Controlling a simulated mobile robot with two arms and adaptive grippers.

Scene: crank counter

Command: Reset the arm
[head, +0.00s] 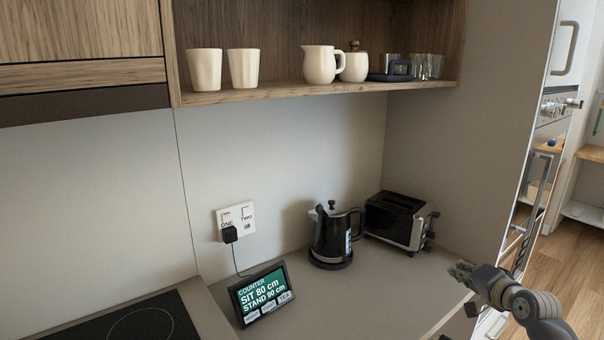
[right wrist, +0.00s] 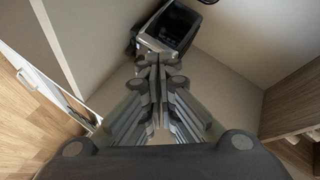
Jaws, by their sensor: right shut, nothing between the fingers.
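My right gripper (head: 461,270) is at the right end of the counter in the head view, close to its front edge. It is shut and empty. In the right wrist view the fingers of the right gripper (right wrist: 158,65) meet and point toward the toaster (right wrist: 170,28). The black and silver toaster (head: 396,218) stands behind the gripper, with a gap between them in the head view. My left gripper is not in view.
A black kettle (head: 333,235) stands left of the toaster. A tilted display (head: 263,295) reads COUNTER, SIT 80 cm, STAND 90 cm, and a hob (head: 130,322) lies farther left. A wall socket (head: 236,220) holds a plug. Cups and jugs stand on the shelf (head: 290,90). Counter between display and gripper is clear.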

